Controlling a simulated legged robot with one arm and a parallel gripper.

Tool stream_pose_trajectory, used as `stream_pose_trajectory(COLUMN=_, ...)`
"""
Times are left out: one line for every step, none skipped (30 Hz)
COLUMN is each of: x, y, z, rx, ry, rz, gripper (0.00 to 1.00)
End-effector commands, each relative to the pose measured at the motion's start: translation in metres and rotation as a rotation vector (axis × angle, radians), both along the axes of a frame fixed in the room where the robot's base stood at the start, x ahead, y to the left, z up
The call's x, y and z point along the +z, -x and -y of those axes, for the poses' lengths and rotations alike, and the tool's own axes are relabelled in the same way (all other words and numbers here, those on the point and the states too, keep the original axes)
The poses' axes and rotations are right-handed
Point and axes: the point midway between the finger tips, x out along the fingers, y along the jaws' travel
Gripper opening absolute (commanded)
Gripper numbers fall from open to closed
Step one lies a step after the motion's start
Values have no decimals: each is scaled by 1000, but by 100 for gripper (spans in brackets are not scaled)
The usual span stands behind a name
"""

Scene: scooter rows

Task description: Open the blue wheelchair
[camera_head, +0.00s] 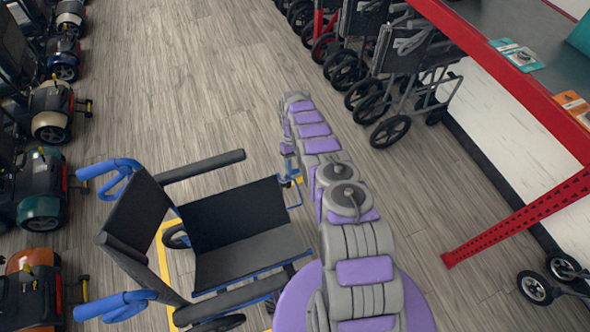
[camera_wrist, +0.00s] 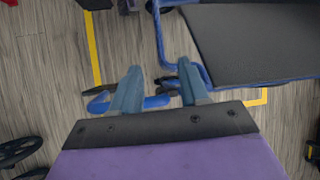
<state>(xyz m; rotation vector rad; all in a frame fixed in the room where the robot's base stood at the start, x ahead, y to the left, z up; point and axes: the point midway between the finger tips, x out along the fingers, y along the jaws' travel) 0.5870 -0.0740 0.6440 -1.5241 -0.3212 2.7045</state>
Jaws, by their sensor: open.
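The blue wheelchair (camera_head: 245,255) stands upright on the floor at the lower middle of the head view, with a black backrest, a sagging black seat and blue push handles. Its seat and blue frame show at the upper right of the wrist view (camera_wrist: 250,45). My gripper (camera_wrist: 160,68) is open, its fingers pointing at the wheelchair's blue frame near the seat edge. A blue bar (camera_wrist: 157,101) of the wheelchair shows between the fingers; I cannot tell whether they touch it. In the head view my arm mostly hides the gripper.
A yellow floor outline (camera_head: 163,262) runs around the wheelchair. Mobility scooters (camera_head: 45,190) line the left side. Dark folded wheelchairs (camera_head: 400,75) stand at the upper right, beside a red-edged shelf (camera_head: 510,75) with a slanted red post (camera_head: 520,215).

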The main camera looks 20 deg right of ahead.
Motion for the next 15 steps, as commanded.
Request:
stream_pose_trajectory(x=0, y=0, z=0, rx=0, ry=0, rz=0, gripper=45)
stream_pose_trajectory(x=0, y=0, z=0, rx=0, ry=0, rz=0, gripper=45)
stream_pose_trajectory(x=0, y=0, z=0, rx=0, ry=0, rz=0, gripper=45)
stream_pose_trajectory(x=0, y=0, z=0, rx=0, ry=0, rz=0, gripper=45)
stream_pose_trajectory(x=0, y=0, z=0, rx=0, ry=0, rz=-1, gripper=45)
stream_pose_trajectory(x=0, y=0, z=0, rx=0, ry=0, rz=-1, gripper=43)
stream_pose_trajectory(x=0, y=0, z=0, rx=0, ry=0, rz=0, gripper=40)
stream_pose_trajectory(x=0, y=0, z=0, rx=0, ry=1, rz=1, gripper=37)
stream_pose_trajectory(x=0, y=0, z=-1, rx=0, ry=1, rz=4, gripper=33)
stream_pose_trajectory(x=0, y=0, z=-1, rx=1, ry=2, rz=9, gripper=30)
stream_pose_trajectory(x=-1, y=-1, z=-1, rx=2, ry=4, rz=16, gripper=27)
stream_pose_trajectory(x=-1, y=-4, z=-2, rx=1, ry=8, rz=34, gripper=24)
stream_pose_trajectory(x=-2, y=-6, z=-3, rx=1, ry=11, rz=48, gripper=21)
stream_pose_trajectory(x=-2, y=-7, z=-4, rx=2, ry=14, rz=62, gripper=18)
stream_pose_trajectory(x=-3, y=-10, z=-5, rx=2, ry=18, rz=88, gripper=14)
